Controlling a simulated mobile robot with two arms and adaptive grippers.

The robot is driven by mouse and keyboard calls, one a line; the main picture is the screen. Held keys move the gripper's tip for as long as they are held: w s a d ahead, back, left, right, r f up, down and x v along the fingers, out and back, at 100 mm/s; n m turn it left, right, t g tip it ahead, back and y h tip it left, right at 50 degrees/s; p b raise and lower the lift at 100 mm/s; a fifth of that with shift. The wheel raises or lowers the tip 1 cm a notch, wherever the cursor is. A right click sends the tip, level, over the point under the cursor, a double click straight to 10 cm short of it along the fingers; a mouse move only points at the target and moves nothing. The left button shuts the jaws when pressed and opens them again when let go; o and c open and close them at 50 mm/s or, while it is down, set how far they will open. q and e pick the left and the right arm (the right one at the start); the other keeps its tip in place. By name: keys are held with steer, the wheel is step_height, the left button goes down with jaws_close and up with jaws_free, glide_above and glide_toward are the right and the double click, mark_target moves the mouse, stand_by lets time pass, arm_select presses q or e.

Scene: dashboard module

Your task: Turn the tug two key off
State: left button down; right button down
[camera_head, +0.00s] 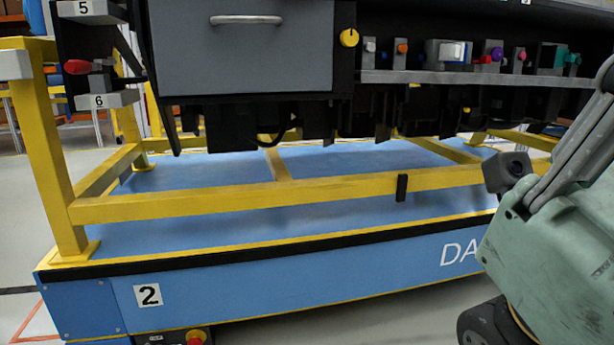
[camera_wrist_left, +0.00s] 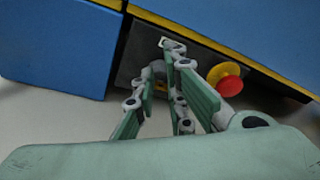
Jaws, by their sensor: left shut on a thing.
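The blue tug (camera_head: 250,290) carries a white "2" label (camera_head: 148,295) on its front. At its lower front is a dark control panel (camera_head: 172,338) with a red stop button (camera_head: 195,341) on a yellow base, cut off by the picture's bottom edge. In the left wrist view the panel (camera_wrist_left: 135,52) is ahead, and the red button (camera_wrist_left: 230,86) is right of my fingers. My left gripper (camera_wrist_left: 167,62) is at the panel, its fingers closed on the key. The fingers hide most or all of the key, so its angle cannot be told.
Yellow frame rails (camera_head: 300,190) stand on the tug and carry the dashboard module with a grey drawer (camera_head: 240,50), a yellow knob (camera_head: 349,37) and several coloured switches. My own green arm fills the right side of the head view. Bare floor (camera_head: 20,200) lies at left.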

arm_select(q)
steer(key=shift+s+a+r+y, duration=0.1)
steer(key=shift+a+y, duration=0.2)
steer(key=shift+a, duration=0.7)
steer(key=s+d+p, duration=0.1)
steer(key=s+d, duration=0.1)
steer(key=s, duration=0.4)
steer(key=shift+d, duration=0.1)
